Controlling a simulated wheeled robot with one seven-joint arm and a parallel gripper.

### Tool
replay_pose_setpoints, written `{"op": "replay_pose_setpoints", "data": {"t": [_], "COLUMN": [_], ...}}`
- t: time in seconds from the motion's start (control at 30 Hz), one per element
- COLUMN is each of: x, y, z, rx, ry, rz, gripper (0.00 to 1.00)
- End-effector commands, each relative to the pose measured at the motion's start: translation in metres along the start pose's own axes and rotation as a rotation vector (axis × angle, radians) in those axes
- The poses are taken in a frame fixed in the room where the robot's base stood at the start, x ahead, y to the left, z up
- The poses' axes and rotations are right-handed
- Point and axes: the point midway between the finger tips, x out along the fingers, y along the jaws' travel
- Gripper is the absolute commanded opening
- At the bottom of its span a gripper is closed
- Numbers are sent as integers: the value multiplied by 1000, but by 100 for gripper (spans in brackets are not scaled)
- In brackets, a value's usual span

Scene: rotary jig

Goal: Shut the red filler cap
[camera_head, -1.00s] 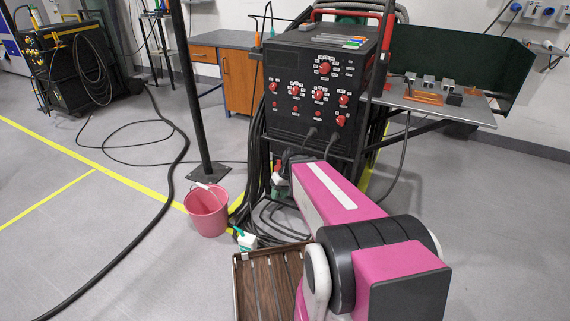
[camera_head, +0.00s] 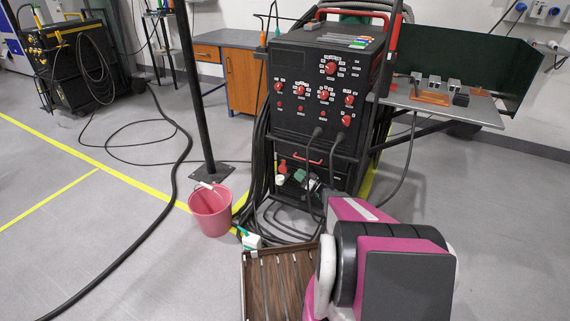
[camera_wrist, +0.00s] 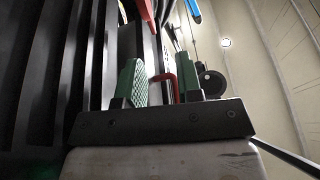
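A small red piece (camera_head: 283,166) shows at the lower front of the black welding unit, above a small white piece. I cannot tell for sure whether it is the red filler cap. My gripper (camera_wrist: 160,72) shows in the wrist view with two green finger pads apart and nothing clearly between them. A thin red bar (camera_wrist: 166,82) shows beyond the gap. In the head view my arm reaches to the unit's lower front, and the gripper end is small and partly hidden there.
The black welding unit (camera_head: 318,115) has red knobs and a red front handle (camera_head: 308,159). Cables hang before it and coil on the floor. A pink bucket (camera_head: 210,210) stands left, and a slatted brown tray (camera_head: 247,285) lies beside my arm. A grey side table (camera_head: 440,107) juts right.

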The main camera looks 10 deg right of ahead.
Motion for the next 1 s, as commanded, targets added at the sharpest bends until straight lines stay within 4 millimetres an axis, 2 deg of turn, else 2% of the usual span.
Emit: {"op": "replay_pose_setpoints", "data": {"t": [0.03,0.17,0.7,0.83,1.0], "x": [-3,1,85,97,103], "y": [7,10,12,12,12], "z": [1,0,-3,-4,-4], "rx": [-18,-39,-38,-38,-37], "ry": [20,40,37,37,37], "rz": [14,27,25,26,27], "gripper": [33,33,33,33,33]}}
